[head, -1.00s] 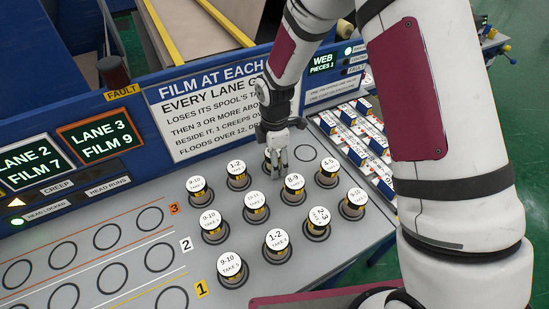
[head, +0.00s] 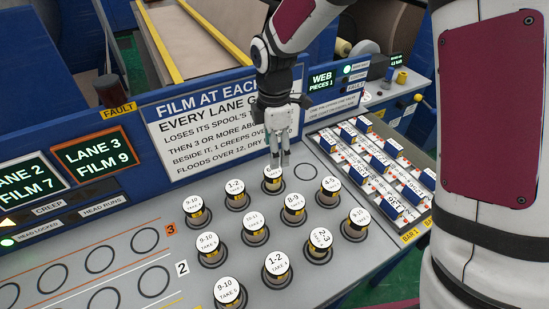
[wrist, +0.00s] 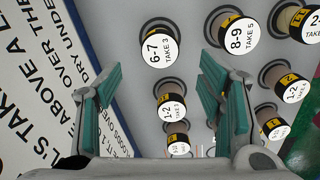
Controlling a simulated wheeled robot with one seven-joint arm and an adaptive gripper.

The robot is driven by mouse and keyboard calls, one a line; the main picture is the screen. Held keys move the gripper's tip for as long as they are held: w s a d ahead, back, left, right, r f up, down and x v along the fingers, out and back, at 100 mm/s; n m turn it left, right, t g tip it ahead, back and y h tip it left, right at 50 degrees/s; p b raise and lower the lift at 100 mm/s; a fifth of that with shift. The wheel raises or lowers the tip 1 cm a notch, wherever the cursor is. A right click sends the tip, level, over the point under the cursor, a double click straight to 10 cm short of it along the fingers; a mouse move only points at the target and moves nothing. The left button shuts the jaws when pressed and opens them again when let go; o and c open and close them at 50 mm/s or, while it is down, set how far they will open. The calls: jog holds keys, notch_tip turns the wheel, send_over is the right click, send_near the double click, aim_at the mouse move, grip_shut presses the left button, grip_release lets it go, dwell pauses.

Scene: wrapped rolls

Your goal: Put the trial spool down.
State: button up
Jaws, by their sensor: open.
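A white-topped spool labelled 6-7, TAKE 3 (wrist: 160,45) stands upright in the back row. In the head view the same spool (head: 273,184) is just below my fingertips, its top partly covered by them. No spool in view is marked as trial. My gripper (head: 280,162) is open and empty, pointing down over the back row. In the wrist view my gripper's (wrist: 160,72) teal pads are well apart, with the 6-7 spool showing beyond the gap between them.
Several similar spools, such as 8-9 (head: 293,204) and 4-5 (head: 330,189), stand close by on the grey deck. An empty ring (head: 305,172) lies right of the 6-7 spool. A sign (head: 205,125) stands behind. A tray of labelled blocks (head: 375,160) is at right.

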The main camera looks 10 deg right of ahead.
jog(key=shift+r, duration=0.4)
jog(key=s+d+r+m+t, duration=0.1)
jog(key=s+d+r+m, duration=0.35)
jog(key=r, duration=0.25)
jog(key=s+d+r+m+t, duration=0.2)
jog(key=s+d+r+m, duration=0.25)
jog(key=r, duration=0.35)
jog(key=s+d+r+m+t, duration=0.1)
jog(key=s+d+r+m, duration=0.1)
jog(key=s+m, duration=0.3)
jog(key=s+d+r+m+t, duration=0.1)
jog(key=s+d+r+m, duration=0.1)
jog(key=s+m, duration=0.4)
jog(key=s+d, duration=0.1)
jog(key=s, duration=0.2)
jog(key=shift+s, duration=0.35)
jog(key=shift+r, duration=0.1)
